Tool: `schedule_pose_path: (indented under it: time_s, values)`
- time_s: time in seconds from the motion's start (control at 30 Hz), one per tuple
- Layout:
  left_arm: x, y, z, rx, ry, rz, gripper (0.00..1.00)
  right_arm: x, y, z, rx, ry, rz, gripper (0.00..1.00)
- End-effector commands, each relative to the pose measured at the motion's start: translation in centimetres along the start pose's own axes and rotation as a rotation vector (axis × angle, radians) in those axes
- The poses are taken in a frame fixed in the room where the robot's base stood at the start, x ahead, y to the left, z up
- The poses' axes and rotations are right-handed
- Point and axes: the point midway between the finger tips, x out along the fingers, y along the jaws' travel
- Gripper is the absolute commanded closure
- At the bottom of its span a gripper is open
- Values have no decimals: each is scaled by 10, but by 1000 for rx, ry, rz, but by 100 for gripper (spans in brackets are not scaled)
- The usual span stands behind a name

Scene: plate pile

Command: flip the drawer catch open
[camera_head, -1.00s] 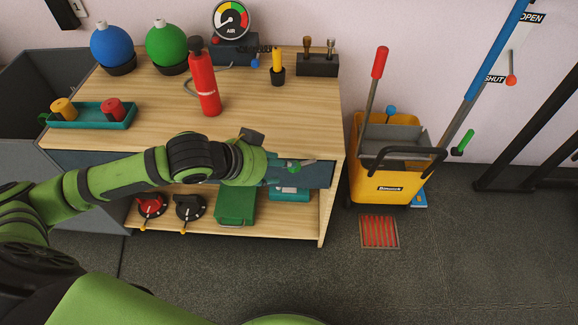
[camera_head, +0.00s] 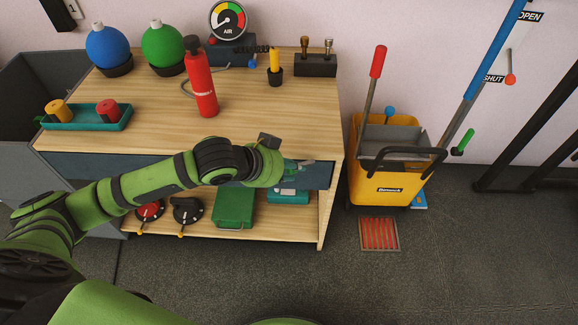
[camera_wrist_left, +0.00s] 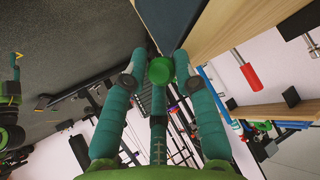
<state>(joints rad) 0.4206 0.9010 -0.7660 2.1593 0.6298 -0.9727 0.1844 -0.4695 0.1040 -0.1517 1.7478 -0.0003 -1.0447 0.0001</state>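The drawer (camera_head: 318,175) is the dark blue-grey front under the wooden bench top. In the head view my left gripper (camera_head: 292,166) is at the right part of this front, with its wrist hiding much of that area. In the left wrist view a round green knob (camera_wrist_left: 160,70), apparently the catch, sits between the teal fingertips of my left gripper (camera_wrist_left: 159,66). The fingertips are close on both sides of it; whether they press on it I cannot tell. The drawer's dark panel (camera_wrist_left: 170,18) is just beyond.
The bench top (camera_head: 270,115) carries a red extinguisher (camera_head: 201,80) and a teal tray (camera_head: 126,121). A yellow mop bucket (camera_head: 375,188) stands close on the right.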

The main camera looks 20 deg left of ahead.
Motion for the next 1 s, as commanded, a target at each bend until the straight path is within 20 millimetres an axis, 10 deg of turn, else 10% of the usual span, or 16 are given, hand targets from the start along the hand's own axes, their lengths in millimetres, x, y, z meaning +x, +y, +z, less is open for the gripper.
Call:
schedule_pose_path:
  time_s: [0.87, 0.9, 0.93, 1.0]
  values:
    - [10, -4, 17, -127, 214, 57, 100, -17, 1, -10, 2, 11, 2, 60]
    - [10, -4, 17, -127, 213, 57, 68, -17, 1, -10, 2, 11, 2, 60]
    - [10, -4, 18, -127, 212, 57, 56, -17, 1, -10, 2, 11, 2, 60]
    - [10, -4, 18, -127, 212, 57, 52, -17, 1, -10, 2, 11, 2, 60]
